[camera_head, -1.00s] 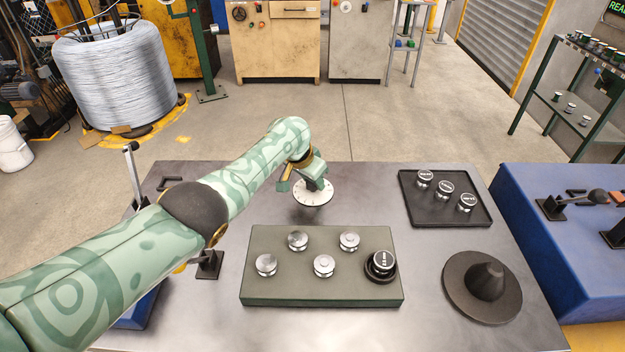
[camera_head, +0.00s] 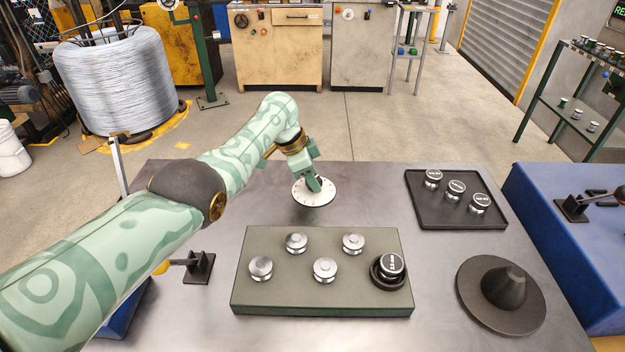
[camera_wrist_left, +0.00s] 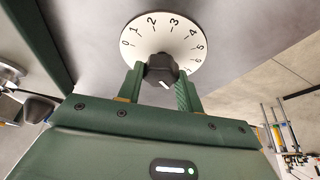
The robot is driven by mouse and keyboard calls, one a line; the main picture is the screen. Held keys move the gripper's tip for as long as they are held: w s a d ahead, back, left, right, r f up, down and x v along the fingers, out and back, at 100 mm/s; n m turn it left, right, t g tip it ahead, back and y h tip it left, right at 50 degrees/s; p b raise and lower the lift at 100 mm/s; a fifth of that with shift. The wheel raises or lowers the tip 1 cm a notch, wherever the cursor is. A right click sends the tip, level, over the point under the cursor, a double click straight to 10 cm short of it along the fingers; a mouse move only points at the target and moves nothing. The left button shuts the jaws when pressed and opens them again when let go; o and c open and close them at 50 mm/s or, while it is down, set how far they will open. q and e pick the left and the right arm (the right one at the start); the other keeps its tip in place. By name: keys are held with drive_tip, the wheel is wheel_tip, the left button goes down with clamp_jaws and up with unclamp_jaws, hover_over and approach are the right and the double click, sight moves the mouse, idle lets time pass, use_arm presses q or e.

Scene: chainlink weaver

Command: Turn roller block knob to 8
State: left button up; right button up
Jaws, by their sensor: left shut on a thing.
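The roller block knob is a dark knob (camera_wrist_left: 161,70) in the middle of a white numbered dial (camera_wrist_left: 140,36); numerals from 0 to about 6 can be read in the left wrist view, and the rest are hidden or cut by the fingers. The dial (camera_head: 302,192) lies on the table behind the green block in the head view. My left gripper (camera_wrist_left: 161,78) has one finger on each side of the knob and is shut on it. A short white mark shows on the knob's near side, toward the gripper body. My right gripper is not in view.
A green block (camera_head: 320,308) with several metal rollers stands in front of the dial. A black tray (camera_head: 420,213) with three labelled rollers lies at the right, behind a dark cone-topped disc (camera_head: 475,310). A lever stand (camera_head: 200,267) is near my left arm.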

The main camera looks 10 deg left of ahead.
use_arm(q)
drive_tip(key=shift+f, duration=0.1)
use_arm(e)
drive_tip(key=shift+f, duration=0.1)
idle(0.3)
use_arm(q)
drive_tip(key=o, duration=1)
drive_tip(key=p+v, duration=1.1)
drive_tip(key=v, duration=0.5)
drive_tip(key=shift+w+p, duration=0.1)
drive_tip(key=shift+p, duration=0.25)
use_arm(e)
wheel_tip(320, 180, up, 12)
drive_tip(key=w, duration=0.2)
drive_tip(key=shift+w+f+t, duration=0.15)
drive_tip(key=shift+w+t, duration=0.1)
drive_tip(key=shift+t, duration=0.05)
